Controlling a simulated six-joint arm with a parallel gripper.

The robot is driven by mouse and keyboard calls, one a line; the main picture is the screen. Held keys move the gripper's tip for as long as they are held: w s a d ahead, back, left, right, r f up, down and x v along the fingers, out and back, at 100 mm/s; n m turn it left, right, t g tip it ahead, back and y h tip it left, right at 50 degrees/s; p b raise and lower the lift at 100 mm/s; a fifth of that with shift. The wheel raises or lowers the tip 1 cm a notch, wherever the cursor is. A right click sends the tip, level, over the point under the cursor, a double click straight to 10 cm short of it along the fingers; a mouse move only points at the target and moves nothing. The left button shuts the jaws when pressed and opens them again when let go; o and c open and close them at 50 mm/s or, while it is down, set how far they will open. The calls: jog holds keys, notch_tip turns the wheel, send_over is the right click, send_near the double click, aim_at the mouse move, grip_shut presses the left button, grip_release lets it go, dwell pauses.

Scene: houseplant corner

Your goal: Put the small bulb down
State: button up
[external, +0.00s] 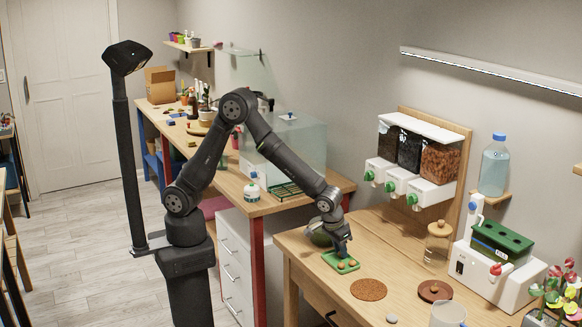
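My gripper (343,254) points down over a small green tray (329,257) on the wooden table. Its fingertips are at or just above the tray's far part. Small orange-brown round things, which look like bulbs (341,268), show on the tray's near side. I cannot tell which of them is the small bulb. The fingers are too small and dark to show whether they are open or hold a bulb; anything between or behind them is hidden.
A dark green round object (319,238) stands close behind my gripper. Dispensers (415,187) hang behind. Bare table lies left of the mat.

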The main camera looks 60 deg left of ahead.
jog(key=o, duration=0.3)
jog(key=shift+r, duration=0.15)
jog(key=v, duration=1.6)
jog(key=shift+s+a+r, duration=0.15)
jog(key=shift+r, duration=0.45)
jog(key=shift+c, duration=0.8)
